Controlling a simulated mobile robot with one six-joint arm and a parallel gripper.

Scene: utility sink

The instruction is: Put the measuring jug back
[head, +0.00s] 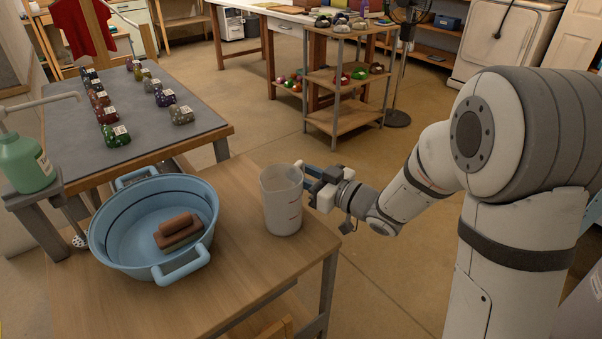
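The measuring jug (282,208), pale and translucent with faint markings, is upright over the right part of the wooden table. I cannot tell whether its base rests on the wood or is slightly above it. My gripper (307,178) is at the jug's upper right side, by its handle. The fingertips are small and partly hidden by the jug, so I cannot tell whether they are closed on the handle.
A blue basin (110,252) holding brown and greenish blocks (177,230) stands left of the jug. A green pump bottle (26,163) is at far left. A grey-topped table (70,128) with several small patterned items is behind. A wooden shelf cart (345,122) stands farther back. Floor is open between.

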